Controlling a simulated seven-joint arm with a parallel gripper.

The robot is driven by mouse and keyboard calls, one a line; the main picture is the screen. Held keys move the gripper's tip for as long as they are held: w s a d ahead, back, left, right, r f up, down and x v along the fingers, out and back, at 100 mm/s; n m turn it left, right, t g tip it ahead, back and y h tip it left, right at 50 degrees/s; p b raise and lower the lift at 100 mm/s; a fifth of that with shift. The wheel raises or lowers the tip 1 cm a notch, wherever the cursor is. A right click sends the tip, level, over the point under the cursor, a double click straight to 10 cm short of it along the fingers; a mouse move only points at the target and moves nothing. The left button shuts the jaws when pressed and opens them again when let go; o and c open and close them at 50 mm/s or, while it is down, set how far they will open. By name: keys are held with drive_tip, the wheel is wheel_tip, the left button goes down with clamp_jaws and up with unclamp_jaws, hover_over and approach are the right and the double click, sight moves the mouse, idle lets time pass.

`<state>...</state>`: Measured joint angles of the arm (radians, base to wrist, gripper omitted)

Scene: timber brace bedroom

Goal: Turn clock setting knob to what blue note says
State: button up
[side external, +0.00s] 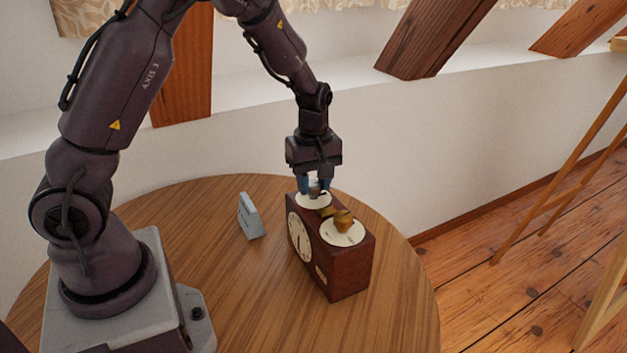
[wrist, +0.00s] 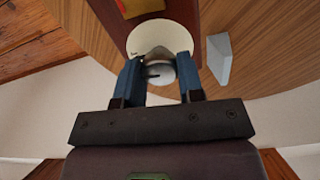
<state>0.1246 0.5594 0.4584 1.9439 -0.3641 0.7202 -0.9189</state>
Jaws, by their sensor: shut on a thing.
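A dark red-brown clock (side external: 345,261) stands on the round table, with a cream face (side external: 300,238) on its left-facing side. Two cream dials lie on its top. The near dial (side external: 342,233) carries a brass knob (side external: 343,219). The far dial (wrist: 134,40) carries a grey knob (wrist: 160,72) with a dark pointer line. My gripper (side external: 314,187) points down over the far dial, and its blue fingers (wrist: 160,80) are shut on the grey knob. A small blue-grey note (side external: 250,216) stands left of the clock; its writing is not readable. It also shows in the wrist view (wrist: 219,58).
The round wooden table (side external: 240,290) is bare in front of and around the clock. A white wall (side external: 400,150) with timber braces (side external: 425,40) rises behind. A wooden easel-like frame (side external: 560,160) stands on the floor at right.

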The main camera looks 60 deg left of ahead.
sight(314, 183)
drive_tip(key=shift+r+n, duration=0.1)
drive_tip(key=shift+n, duration=0.5)
drive_tip(key=o, duration=0.9)
drive_tip(key=shift+o, duration=0.2)
wheel_tip(314, 183, up, 13)
idle(0.3)
